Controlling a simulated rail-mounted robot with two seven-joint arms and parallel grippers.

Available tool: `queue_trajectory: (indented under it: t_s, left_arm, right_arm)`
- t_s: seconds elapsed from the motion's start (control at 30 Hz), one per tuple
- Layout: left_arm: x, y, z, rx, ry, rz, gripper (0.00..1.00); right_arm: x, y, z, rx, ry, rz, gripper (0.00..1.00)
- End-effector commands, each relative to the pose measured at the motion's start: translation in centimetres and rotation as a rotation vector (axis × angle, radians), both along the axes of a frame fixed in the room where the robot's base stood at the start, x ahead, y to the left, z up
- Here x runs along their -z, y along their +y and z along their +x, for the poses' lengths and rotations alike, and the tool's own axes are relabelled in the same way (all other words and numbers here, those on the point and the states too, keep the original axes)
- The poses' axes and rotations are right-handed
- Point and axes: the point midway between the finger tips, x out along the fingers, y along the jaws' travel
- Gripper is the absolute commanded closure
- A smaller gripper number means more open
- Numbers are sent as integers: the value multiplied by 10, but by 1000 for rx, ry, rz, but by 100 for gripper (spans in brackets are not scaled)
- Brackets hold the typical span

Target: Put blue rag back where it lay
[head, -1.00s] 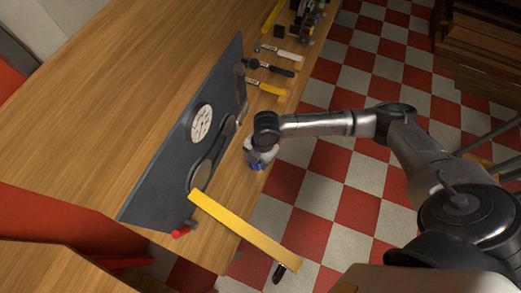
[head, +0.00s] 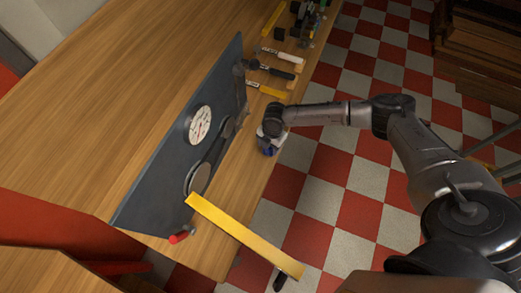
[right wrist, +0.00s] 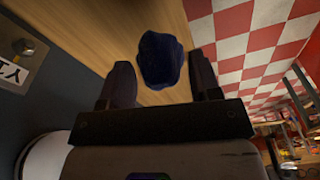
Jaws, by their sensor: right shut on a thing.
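The blue rag (head: 268,151) is a small dark blue bundle below my right gripper (head: 270,139), near the right edge of the wooden bench. In the right wrist view the rag (right wrist: 160,60) shows between the two dark fingers of my right gripper (right wrist: 160,82), which is shut on it. Most of the rag is hidden by the gripper in the head view, and whether it touches the bench I cannot tell. My left gripper is not in view.
A dark panel (head: 165,165) with a white dial (head: 200,124) stands on the bench (head: 110,90) left of the gripper. Hammers and other tools (head: 278,67) lie further along. A yellow strip (head: 245,235) crosses the near bench edge. Checkered floor lies right.

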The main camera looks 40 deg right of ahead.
Motion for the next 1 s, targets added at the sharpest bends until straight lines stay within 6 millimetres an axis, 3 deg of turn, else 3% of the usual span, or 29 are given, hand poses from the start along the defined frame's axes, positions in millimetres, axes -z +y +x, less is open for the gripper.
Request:
queue_trajectory:
  t_s: [0.1,0.3,0.43,0.7,1.0]
  left_arm:
    - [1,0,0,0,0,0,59]
    - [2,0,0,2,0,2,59]
    - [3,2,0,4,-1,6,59]
    - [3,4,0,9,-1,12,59]
    - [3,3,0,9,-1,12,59]
  right_arm:
    - [11,10,16,1,-1,0,62]
    - [20,18,29,0,0,0,62]
    - [25,19,30,1,1,-1,62]
    - [56,19,30,1,1,0,62]
    - [61,18,30,1,0,0,62]
